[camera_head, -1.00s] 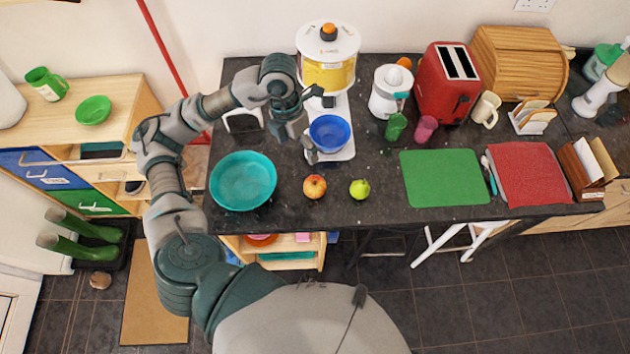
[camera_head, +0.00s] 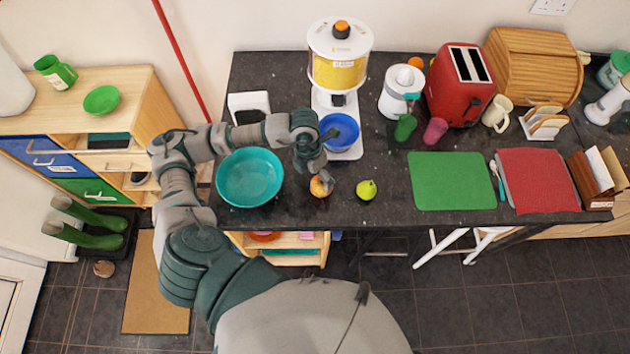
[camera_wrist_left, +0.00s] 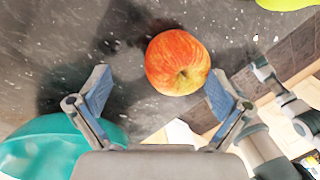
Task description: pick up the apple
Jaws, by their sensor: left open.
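The red and yellow apple (camera_head: 319,188) sits on the dark granite counter, just right of the teal bowl, and is partly covered by my gripper in the head view. In the left wrist view the whole apple (camera_wrist_left: 178,62) shows, ahead of the fingers and nearer the right one. My left gripper (camera_head: 322,178) is above the apple, pointing down. Its two blue-padded fingers (camera_wrist_left: 155,95) are spread apart with nothing between them. Whether a finger touches the apple cannot be told. My right gripper is not in view.
The teal bowl (camera_head: 250,204) stands left of the apple, and a green pear (camera_head: 366,190) is close on its right. A blue bowl (camera_head: 340,131) sits under a dispenser (camera_head: 340,70) behind. A green mat (camera_head: 453,181) lies further right. The counter's front edge is near.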

